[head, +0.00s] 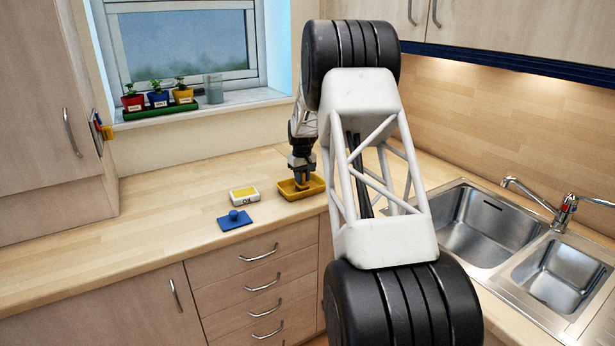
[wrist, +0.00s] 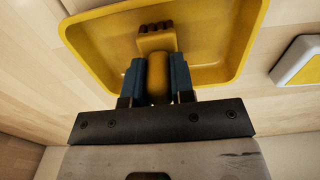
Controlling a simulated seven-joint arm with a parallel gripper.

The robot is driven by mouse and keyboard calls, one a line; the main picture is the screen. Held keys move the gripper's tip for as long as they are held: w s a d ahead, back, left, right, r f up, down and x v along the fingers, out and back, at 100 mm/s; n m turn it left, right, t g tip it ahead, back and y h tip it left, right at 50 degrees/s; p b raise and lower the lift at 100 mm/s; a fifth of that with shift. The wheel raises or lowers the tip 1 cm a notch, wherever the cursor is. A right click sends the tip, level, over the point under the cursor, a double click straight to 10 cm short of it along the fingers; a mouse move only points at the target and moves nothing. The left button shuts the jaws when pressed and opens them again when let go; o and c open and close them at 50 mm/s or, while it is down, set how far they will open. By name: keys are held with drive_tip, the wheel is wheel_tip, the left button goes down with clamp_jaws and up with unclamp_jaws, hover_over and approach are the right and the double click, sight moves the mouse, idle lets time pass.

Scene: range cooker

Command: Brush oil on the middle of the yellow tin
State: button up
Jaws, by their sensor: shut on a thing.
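The yellow tin (head: 288,193) is a shallow rectangular tray with sloping walls on the wooden worktop. It fills the top of the wrist view (wrist: 95,48). My gripper (head: 303,179) is over the tin, pointing down. In the wrist view its blue fingers (wrist: 158,77) are shut on the yellow handle of a brush (wrist: 156,43). The brush's wider end is over the inside of the tin, near the middle of its width. I cannot tell whether its tip touches the bottom. No oil can be made out.
A white block with a yellow top (head: 244,194) lies left of the tin; it also shows in the wrist view (wrist: 302,65). A blue flat piece with a round knob (head: 234,219) lies nearer the front edge. Potted plants (head: 158,98) stand on the sill. A sink (head: 487,229) is right.

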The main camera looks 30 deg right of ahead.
drive_tip(key=shift+a, duration=2.4)
drive_tip(key=shift+d, duration=4.6)
drive_tip(key=shift+w+a, duration=0.15)
drive_tip(key=shift+a, duration=0.2)
drive_tip(key=shift+a+r, duration=0.1)
drive_tip(key=shift+a, duration=0.45)
drive_tip(key=shift+a+f, duration=0.2)
drive_tip(key=shift+a, duration=3.35)
drive_tip(key=shift+d, duration=4.25)
drive_tip(key=shift+a, duration=4.25)
drive_tip(key=shift+a+r, duration=0.15)
drive_tip(key=shift+r, duration=0.1)
wheel_tip(320, 180, up, 8)
drive_tip(key=shift+f, duration=0.1)
